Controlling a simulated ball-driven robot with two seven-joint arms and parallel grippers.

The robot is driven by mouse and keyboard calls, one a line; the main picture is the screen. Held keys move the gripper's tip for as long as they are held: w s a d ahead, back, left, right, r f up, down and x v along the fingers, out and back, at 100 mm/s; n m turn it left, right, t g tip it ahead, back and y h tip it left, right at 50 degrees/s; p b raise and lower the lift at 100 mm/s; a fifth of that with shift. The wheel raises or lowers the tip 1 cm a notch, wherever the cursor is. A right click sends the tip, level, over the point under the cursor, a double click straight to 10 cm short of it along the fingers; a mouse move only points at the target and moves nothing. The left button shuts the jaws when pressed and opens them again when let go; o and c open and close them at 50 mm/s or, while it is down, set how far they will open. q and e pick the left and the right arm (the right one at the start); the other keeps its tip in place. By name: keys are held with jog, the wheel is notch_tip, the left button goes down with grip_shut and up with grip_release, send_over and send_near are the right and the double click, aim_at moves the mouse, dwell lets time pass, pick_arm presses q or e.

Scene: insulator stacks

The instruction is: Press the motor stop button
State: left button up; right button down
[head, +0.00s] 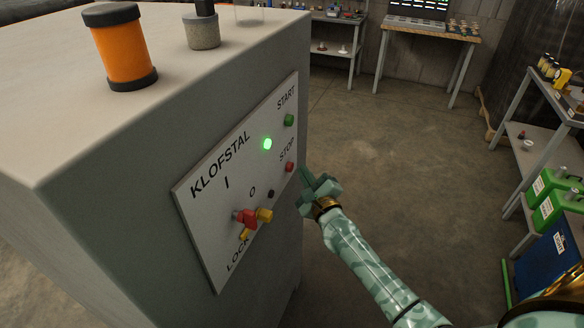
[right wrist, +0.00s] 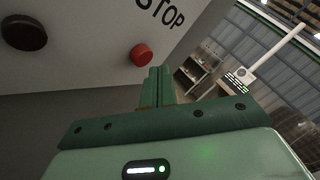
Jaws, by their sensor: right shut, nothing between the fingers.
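The red stop button (head: 290,167) is on the right side of the white control panel (head: 209,222), under the word STOP. It also shows in the right wrist view (right wrist: 141,55), just beyond and a little left of the fingertips. My right gripper (head: 306,171) is shut and empty, its fingers together (right wrist: 158,74). Its tips are close to the button; I see a small gap between them in the right wrist view. A green start button (head: 289,120) sits above, and a green lamp (head: 267,144) glows to the left. My left gripper is not in view.
A red switch handle (head: 246,219) with a yellow part (head: 264,215) sticks out low on the panel. An orange cylinder (head: 124,47) stands on top of the cabinet (head: 60,130). Open floor (head: 400,130) lies to the right, before shelves holding green cases (head: 548,208).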

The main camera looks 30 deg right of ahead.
dwell(0.7)
jog(key=shift+w+a, duration=0.25)
jog(key=shift+w, duration=0.1)
jog(key=shift+w+a+r, duration=0.1)
jog(key=shift+w+a, duration=0.25)
dwell(0.8)
jog(key=shift+s+d, duration=0.55)
jog(key=shift+s, duration=0.15)
jog(key=shift+s+d, duration=1.7)
jog(key=shift+s, duration=0.2)
